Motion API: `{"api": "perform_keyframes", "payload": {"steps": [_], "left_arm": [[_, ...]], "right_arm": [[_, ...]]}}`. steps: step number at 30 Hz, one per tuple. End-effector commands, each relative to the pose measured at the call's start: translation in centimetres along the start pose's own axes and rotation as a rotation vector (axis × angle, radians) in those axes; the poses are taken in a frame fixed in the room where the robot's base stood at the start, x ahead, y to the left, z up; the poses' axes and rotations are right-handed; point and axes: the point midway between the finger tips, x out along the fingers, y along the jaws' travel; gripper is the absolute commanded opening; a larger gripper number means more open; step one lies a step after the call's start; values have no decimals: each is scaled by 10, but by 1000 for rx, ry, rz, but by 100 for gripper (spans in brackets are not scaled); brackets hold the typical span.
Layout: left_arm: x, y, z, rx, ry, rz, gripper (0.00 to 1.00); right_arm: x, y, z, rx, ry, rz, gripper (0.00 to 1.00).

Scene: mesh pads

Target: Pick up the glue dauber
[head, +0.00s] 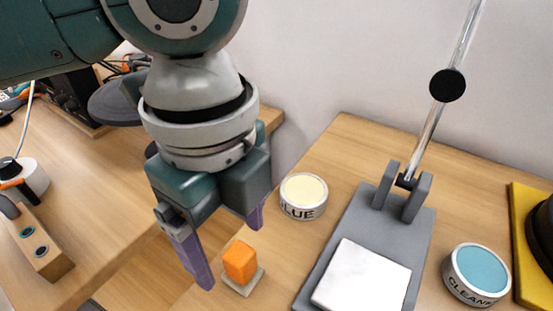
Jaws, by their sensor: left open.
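A small orange block on a flat, pale pad (240,263) stands on the wooden table at the bottom centre of the head view, near the GLUE tin. I take it to be the glue dauber. The tin (304,196) is round with a cream top and sits behind and to the right of the dauber. My left gripper (231,257) is open, with purple fingers pointing down. In the picture, its fingers are to the left of and above the orange block. I see no contact, and the height gap is hard to judge. My right gripper is not in view.
A grey stand (425,240) with a tilted metal rod and white plate (362,277) stands right of the dauber. A blue-topped CLEANER tin (477,275) and a yellow base (530,225) are farther right. A wooden block with round inserts (35,243) lies far left.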

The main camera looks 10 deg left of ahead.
Motion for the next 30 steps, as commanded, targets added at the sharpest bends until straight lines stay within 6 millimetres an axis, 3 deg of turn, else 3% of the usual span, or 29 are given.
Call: {"api": "perform_keyframes", "payload": {"steps": [13,22,30], "left_arm": [[57,-5,-1,-1,-1,0,85],[61,-6,-1,0,-1,-3,85],[61,-6,-1,0,0,-3,55]], "right_arm": [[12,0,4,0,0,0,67],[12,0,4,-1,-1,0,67],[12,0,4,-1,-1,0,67]]}}
